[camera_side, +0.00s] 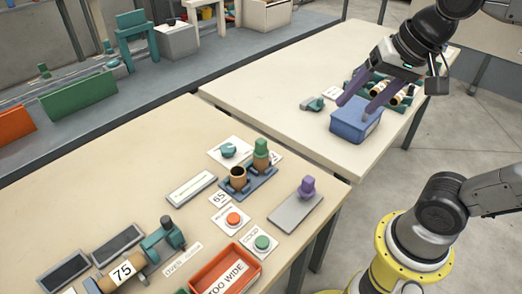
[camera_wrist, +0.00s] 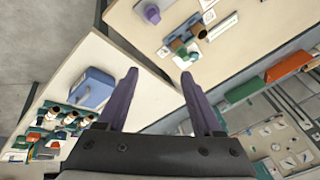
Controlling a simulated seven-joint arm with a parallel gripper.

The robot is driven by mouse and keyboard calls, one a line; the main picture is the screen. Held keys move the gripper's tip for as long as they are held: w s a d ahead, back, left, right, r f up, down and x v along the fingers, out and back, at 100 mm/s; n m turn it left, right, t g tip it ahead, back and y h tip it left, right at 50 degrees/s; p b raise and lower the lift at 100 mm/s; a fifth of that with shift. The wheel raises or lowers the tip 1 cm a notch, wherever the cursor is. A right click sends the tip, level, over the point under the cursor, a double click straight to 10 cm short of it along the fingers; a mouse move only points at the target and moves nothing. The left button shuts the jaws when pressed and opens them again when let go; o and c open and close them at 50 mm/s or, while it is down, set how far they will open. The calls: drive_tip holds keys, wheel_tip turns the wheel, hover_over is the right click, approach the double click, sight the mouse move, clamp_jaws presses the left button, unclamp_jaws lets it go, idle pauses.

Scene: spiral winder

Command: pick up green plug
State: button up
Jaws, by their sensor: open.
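The green plug (camera_side: 261,148) sits upright on top of a brown tube in a blue-grey two-place holder (camera_side: 262,182) on the near table. In the wrist view the green plug (camera_wrist: 182,53) is small, beyond the fingertips. The other tube (camera_side: 238,177) in the holder has an open top. My gripper (camera_side: 358,103) is open and empty, above the blue bin on the far table, well away from the plug. Its two purple fingers also show in the wrist view (camera_wrist: 159,75), apart with nothing between them.
A purple plug (camera_side: 307,187) stands on a grey plate right of the holder. The blue bin (camera_side: 357,120) and a rack of tubes (camera_side: 402,93) are beneath and beside my gripper. Orange (camera_side: 234,218) and green (camera_side: 262,242) buttons and a red tray (camera_side: 226,270) lie nearer. A gap separates the tables.

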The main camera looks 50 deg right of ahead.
drive_tip(key=w+r+m+g, duration=0.1)
drive_tip(key=w+r+m, duration=0.1)
drive_tip(key=w+m, duration=0.4)
drive_tip(key=m+g, duration=0.3)
drive_tip(key=g, duration=0.1)
hover_over(261, 140)
wheel_tip(261, 140, down, 18)
drive_tip(key=shift+w+f, duration=0.1)
drive_tip(key=shift+f, duration=3.05)
clamp_jaws()
